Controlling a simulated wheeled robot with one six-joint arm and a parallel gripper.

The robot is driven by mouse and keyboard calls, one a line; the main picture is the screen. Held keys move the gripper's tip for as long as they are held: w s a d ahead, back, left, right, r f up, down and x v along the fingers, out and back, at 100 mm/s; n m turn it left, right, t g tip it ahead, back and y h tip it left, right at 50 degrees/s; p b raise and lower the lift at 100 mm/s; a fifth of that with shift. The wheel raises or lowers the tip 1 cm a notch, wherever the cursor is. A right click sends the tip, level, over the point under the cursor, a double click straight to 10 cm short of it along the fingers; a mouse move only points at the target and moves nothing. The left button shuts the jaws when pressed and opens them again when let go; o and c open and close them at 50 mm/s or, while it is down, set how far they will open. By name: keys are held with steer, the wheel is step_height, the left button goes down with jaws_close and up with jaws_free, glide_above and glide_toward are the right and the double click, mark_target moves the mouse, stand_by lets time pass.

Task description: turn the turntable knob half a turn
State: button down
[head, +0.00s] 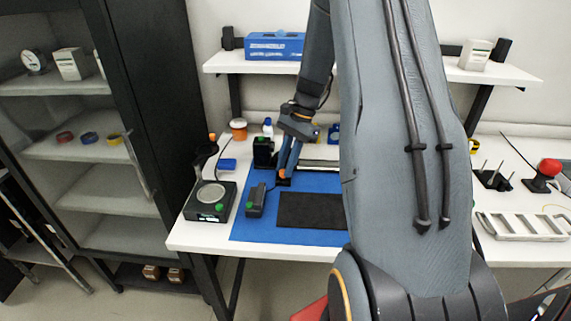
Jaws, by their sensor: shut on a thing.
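My gripper (284,174) points down over the blue mat, with its fingers close together. It is shut on a small part with orange showing, which I take to be the turntable knob (282,173). The fingers hide most of this part, so its angle cannot be read. A small dark base (284,182) shows just under the fingertips. My arm covers the bench to the right of the gripper, so the rest of the turntable is not clearly visible.
The blue mat (246,228) bears a black pad (310,211), a dark grey device (256,200) and a black upright block (263,152). A black device with a round pale plate (210,194) stands at left. A shelf (385,72) runs above the bench.

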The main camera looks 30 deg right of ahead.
stand_by(0.3)
steer(key=c, duration=1.6)
jaws_free()
steer(key=b+v, duration=0.2)
steer(key=v, duration=0.5)
steer(key=shift+d+r, duration=0.1)
steer(key=shift+r, duration=0.3)
